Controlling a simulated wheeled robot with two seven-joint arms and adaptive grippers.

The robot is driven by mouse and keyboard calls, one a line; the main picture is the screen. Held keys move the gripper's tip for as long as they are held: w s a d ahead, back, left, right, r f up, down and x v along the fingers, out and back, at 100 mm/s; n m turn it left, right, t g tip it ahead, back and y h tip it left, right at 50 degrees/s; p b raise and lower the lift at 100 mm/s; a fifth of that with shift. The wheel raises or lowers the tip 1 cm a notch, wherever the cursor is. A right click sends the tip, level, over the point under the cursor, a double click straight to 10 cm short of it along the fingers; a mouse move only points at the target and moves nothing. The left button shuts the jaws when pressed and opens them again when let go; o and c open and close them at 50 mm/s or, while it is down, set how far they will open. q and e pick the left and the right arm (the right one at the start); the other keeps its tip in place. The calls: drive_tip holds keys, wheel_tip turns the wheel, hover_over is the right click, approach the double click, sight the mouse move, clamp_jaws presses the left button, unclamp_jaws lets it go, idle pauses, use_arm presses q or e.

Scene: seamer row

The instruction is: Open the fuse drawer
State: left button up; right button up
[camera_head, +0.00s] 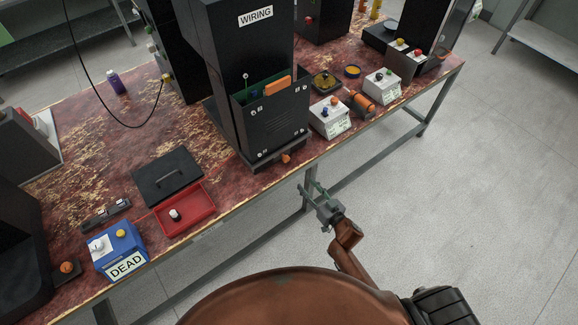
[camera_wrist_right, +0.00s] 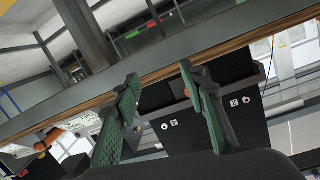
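The black WIRING cabinet (camera_head: 252,60) stands on the worn red bench. A second orange knob (camera_head: 67,267) sits on a dark part at the far left. I cannot tell which is the fuse drawer. My right gripper (camera_head: 314,189) is open and empty, off the bench's front edge, below and right of the cabinet knob. Its two spread green fingers show in the right wrist view (camera_wrist_right: 160,80). My left gripper is not in view.
A blue DEAD box (camera_head: 119,250), red tray (camera_head: 186,224) and black lid with handle (camera_head: 167,177) lie left of the cabinet. White button boxes (camera_head: 330,117) and an orange cylinder (camera_head: 362,102) stand right. The bench's front edge (camera_head: 225,222) is near; the floor is clear.

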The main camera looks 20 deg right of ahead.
drive_tip(key=t+y, duration=0.1)
drive_tip(key=y, duration=0.1)
approach(287, 160)
drive_tip(key=w, duration=0.1)
drive_tip(key=shift+n, duration=0.4)
drive_tip(key=x, duration=0.2)
drive_tip(key=b+x, duration=0.1)
drive_tip(key=x, duration=0.2)
drive_tip(key=b+x, duration=0.1)
drive_tip(key=x, duration=0.1)
drive_tip(key=shift+w+a+f, duration=0.15)
drive_tip(key=shift+w+f, duration=0.1)
drive_tip(key=shift+f, duration=0.05)
drive_tip(key=shift+c, duration=0.4)
clamp_jaws()
